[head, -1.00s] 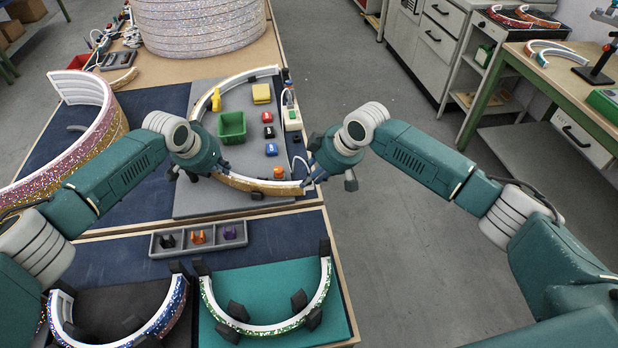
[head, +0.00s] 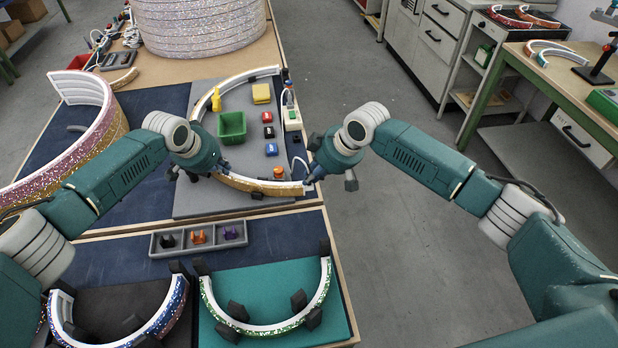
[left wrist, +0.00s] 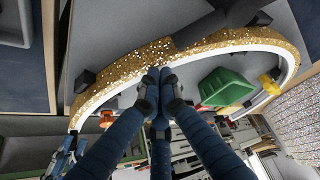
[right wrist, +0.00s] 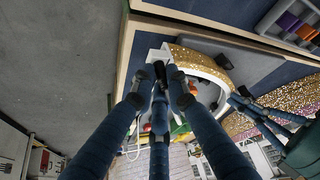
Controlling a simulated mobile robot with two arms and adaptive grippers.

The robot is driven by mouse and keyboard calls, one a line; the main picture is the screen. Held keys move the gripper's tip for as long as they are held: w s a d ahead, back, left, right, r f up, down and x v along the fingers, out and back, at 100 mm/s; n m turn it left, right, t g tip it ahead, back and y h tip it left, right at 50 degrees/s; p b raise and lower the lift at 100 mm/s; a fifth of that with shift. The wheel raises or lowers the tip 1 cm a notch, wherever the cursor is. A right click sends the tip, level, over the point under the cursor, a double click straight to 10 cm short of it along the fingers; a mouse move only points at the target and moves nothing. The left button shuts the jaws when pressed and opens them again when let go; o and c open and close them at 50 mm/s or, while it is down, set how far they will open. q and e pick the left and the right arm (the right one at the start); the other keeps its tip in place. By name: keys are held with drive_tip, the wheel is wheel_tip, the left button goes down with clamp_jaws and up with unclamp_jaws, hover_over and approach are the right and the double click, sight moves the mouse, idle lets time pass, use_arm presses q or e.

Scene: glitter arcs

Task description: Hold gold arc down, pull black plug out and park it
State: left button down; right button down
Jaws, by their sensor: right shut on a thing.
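The gold arc (head: 262,186) lies on a grey board, with a white inner rim and gold glitter outside; it also shows in the left wrist view (left wrist: 115,72). My left gripper (head: 222,170) is at the arc's near left part. Its fingertips (left wrist: 158,76) are together against the arc's inner rim, with nothing seen between them. My right gripper (head: 308,182) is at the arc's near right end. Its fingers are shut on a small dark piece, apparently the black plug (right wrist: 159,70), close to the white arc end (right wrist: 156,54). The fingers hide most of the plug.
A green bin (head: 232,127), a yellow block (head: 261,94) and small red, black, blue and orange pieces sit inside the arc. A white power strip (head: 292,118) stands at the right edge. A grey tray (head: 184,249) with black, orange and purple clips lies nearer.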

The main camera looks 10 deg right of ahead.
use_arm(q)
drive_tip(key=shift+s+f, duration=0.15)
drive_tip(key=shift+f, duration=0.05)
use_arm(e)
drive_tip(key=shift+a+r, duration=0.15)
drive_tip(key=shift+r, duration=0.2)
drive_tip(key=shift+r, duration=1.55)
use_arm(q)
drive_tip(key=shift+r, duration=0.1)
use_arm(e)
drive_tip(key=shift+r, duration=0.1)
